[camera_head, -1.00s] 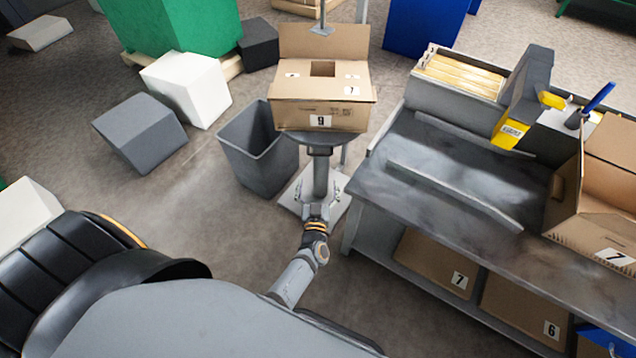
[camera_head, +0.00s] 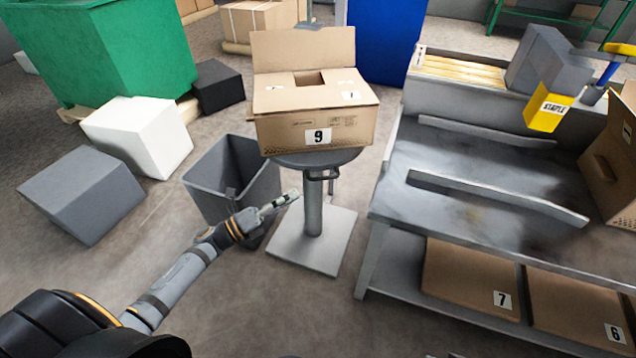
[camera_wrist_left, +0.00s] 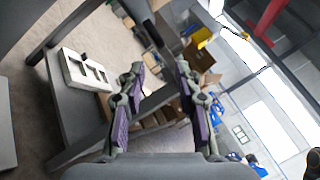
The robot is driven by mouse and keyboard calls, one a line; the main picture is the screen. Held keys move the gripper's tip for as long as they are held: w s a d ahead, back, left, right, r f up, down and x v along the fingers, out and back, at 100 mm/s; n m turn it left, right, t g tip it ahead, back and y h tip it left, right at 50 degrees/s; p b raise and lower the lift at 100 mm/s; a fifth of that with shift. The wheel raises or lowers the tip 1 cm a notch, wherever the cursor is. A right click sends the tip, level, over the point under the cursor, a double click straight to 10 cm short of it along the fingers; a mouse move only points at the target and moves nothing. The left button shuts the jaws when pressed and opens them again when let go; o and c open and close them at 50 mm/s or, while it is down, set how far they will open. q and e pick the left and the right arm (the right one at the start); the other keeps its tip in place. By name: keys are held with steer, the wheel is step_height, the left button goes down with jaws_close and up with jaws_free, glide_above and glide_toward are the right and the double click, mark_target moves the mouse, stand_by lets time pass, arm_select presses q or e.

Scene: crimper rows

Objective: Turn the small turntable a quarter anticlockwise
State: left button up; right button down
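The small turntable (camera_head: 345,160) is a dark round disc on a grey post (camera_head: 313,208) with a square base plate. A cardboard box marked 9 (camera_head: 290,133) sits on it, its back flap standing up. A short dark handle (camera_head: 333,174) shows under the disc, right of the post. My left gripper (camera_head: 287,200) is below disc height and left of the post in the head view, pointing right. Contact cannot be told. The left wrist view shows its two fingers (camera_wrist_left: 160,70) spread apart with nothing held between them. My right gripper is not in view.
A grey bin (camera_head: 215,180) stands close left of the post, behind my left gripper. A grey workbench (camera_head: 400,205) with metal rails is to the right, with boxes (camera_head: 470,280) on its lower shelf. Grey (camera_head: 80,195) and white (camera_head: 140,135) blocks lie at left.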

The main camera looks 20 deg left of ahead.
mark_target(323, 177)
arm_select(q)
steer(key=b+x, duration=0.1)
steer(key=x, duration=0.9)
steer(key=shift+w+d, duration=0.15)
steer(key=shift+w, duration=0.05)
jaws_close()
